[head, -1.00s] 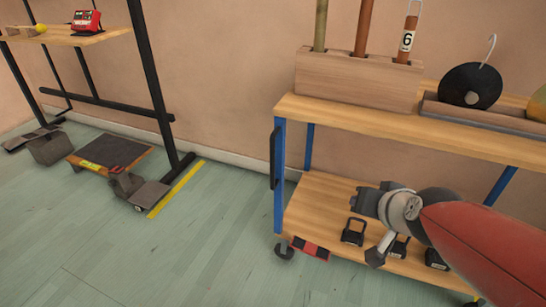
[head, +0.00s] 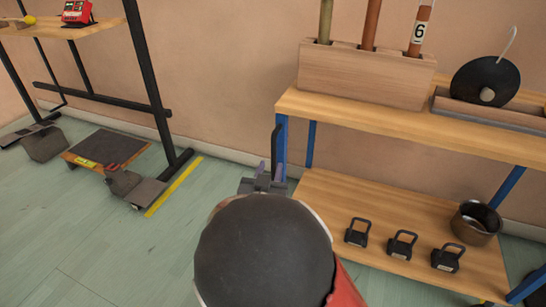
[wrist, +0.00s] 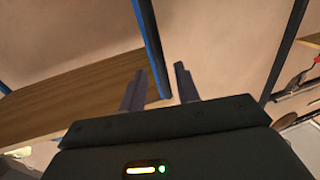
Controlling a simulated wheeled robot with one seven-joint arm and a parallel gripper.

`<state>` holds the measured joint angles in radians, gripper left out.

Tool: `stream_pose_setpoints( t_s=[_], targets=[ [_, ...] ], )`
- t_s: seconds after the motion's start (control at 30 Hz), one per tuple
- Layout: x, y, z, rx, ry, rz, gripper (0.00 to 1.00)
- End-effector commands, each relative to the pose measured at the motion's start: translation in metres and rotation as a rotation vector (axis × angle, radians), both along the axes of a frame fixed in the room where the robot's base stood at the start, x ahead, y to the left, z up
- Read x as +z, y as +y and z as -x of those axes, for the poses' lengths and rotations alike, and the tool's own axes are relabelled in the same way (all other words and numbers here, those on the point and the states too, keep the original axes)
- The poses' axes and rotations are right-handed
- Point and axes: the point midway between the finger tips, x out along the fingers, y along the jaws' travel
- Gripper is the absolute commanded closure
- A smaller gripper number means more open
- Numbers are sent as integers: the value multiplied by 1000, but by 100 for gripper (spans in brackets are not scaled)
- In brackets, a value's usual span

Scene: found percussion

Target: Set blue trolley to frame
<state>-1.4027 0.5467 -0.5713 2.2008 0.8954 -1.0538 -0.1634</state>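The blue trolley has blue posts (head: 281,135), a wooden top shelf (head: 400,122) and a wooden lower shelf (head: 335,200). Its black upright handle (head: 276,150) is on the left end. My gripper (head: 264,178) is at the handle's lower part; my arm hides the trolley's lower left corner and caster. In the wrist view my gripper's fingers (wrist: 160,84) are apart, with a blue post (wrist: 150,45) showing between them; contact cannot be told. The black frame (head: 147,75) stands at left against the wall, with a yellow floor strip (head: 173,188) beside its foot.
The top shelf bears a wooden tube block (head: 365,78) and a black disc (head: 486,82). The lower shelf bears black weights (head: 402,246) and a metal pot (head: 476,222). A low black-topped platform (head: 108,147) sits under the frame. Floor between strip and trolley is clear.

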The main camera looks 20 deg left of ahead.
Motion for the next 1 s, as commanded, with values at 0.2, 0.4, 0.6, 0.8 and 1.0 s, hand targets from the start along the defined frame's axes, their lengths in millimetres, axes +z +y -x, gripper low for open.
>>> stream_pose_setpoints(
  t_s=[0.2, 0.4, 0.6, 0.8, 1.0],
  targets=[
    [-1, 4, -36, 0, 0, 1, 68],
    [0, 6, -53, 1, 1, -1, 68],
    [0, 6, -55, 2, 2, -1, 68],
    [0, 6, -55, 2, 2, -1, 83],
    [0, 6, -55, 2, 2, -1, 100]
  ],
)
